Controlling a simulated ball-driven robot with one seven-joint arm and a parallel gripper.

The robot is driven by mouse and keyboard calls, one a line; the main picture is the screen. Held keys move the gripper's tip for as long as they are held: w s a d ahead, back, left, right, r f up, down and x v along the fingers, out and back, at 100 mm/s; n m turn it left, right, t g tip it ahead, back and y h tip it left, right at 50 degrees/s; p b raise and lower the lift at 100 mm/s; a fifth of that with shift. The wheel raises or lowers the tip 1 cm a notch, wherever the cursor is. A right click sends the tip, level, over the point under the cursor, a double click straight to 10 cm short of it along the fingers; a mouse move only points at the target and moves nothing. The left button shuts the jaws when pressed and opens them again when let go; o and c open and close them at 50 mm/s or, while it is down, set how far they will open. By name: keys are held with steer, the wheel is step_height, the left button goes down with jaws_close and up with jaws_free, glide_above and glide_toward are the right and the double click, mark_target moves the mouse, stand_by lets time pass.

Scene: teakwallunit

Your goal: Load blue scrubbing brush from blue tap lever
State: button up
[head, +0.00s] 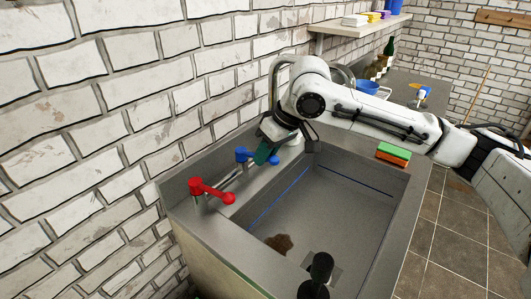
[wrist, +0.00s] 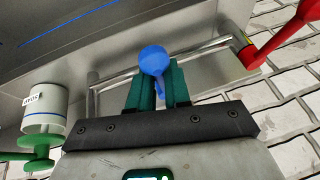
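The blue tap lever (head: 243,154) sits on the sink's back ledge beside the wall. It also shows in the wrist view as a round blue knob (wrist: 154,60) with a thin stem. My gripper (head: 264,155) points down at this lever, its green fingers close together. In the wrist view, my gripper (wrist: 160,88) has the blue stem in the narrow gap between its fingers, and it looks shut on it. The knob covers part of the fingertips. I cannot make out a blue scrubbing brush for certain; a small blue and yellow item (head: 423,93) stands on the far counter.
The red tap lever (head: 211,191) is left of the blue one. The steel sink basin (head: 320,215) holds a brown blot and a dark upright plunger-like thing (head: 319,275). A green and orange sponge (head: 393,154) lies on the right rim. A white bottle (wrist: 44,110) stands near my gripper.

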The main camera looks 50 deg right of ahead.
jaws_close()
steer(key=shift+d+n+y+p, duration=0.3)
steer(key=shift+d+n+p, duration=0.15)
steer(key=shift+n+p, duration=0.25)
steer(key=shift+f, duration=0.1)
steer(key=shift+o, duration=2.4)
jaws_free()
steer(key=shift+r, duration=0.2)
